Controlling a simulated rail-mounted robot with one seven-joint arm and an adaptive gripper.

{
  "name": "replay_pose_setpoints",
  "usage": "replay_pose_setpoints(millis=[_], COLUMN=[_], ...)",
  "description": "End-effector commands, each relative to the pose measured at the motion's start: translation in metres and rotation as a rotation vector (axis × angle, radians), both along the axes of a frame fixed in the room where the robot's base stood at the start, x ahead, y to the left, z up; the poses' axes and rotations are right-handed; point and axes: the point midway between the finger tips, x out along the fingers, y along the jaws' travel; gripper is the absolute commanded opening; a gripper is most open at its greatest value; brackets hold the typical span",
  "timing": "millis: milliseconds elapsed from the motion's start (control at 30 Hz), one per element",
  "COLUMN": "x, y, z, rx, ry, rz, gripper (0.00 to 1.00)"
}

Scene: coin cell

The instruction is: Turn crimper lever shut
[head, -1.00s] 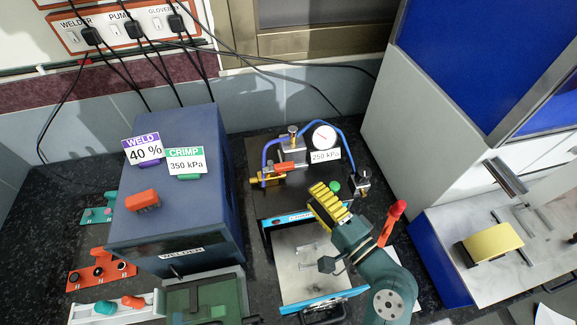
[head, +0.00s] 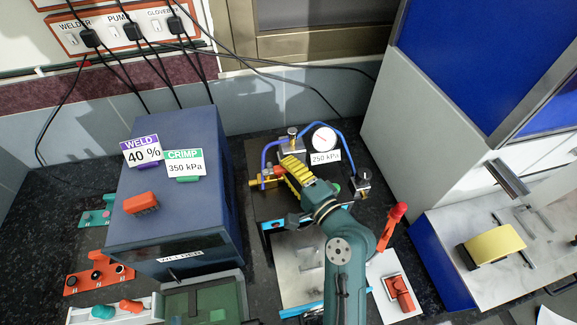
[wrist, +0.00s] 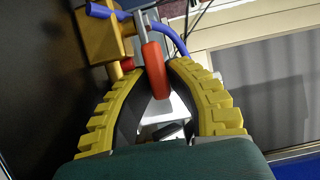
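The crimper lever has a red handle (head: 280,170) on the valve left of the gauge, and its red grip also shows in the wrist view (wrist: 154,66), on a grey metal stem. My gripper (head: 286,166) reaches over it with its yellow fingers. In the wrist view my gripper's fingertips (wrist: 154,70) lean inward, one on each side of the red grip. Whether the pads press on it cannot be told. The brass valve body (head: 256,182) is just left of the lever, and part of the lever is hidden by the fingers in the head view.
A gauge (head: 323,139) labelled 250 kPa and a blue hose (head: 337,124) stand behind my gripper. The dark blue welder box (head: 180,215) is close on the left. A red upright handle (head: 395,215) stands right of my arm. A grey cabinet (head: 405,120) bounds the right.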

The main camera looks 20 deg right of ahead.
Motion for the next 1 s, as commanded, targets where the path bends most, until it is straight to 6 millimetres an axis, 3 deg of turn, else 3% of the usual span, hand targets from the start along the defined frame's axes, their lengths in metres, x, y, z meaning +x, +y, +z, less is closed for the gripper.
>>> replay_pose_setpoints(millis=[567,1000], x=[-0.001,-0.012], y=[0.001,0.007], z=[0.002,0.011], rx=[0.001,0.001], ry=[0.002,0.008], rz=[-0.014,-0.214], gripper=[0.0,0.0])
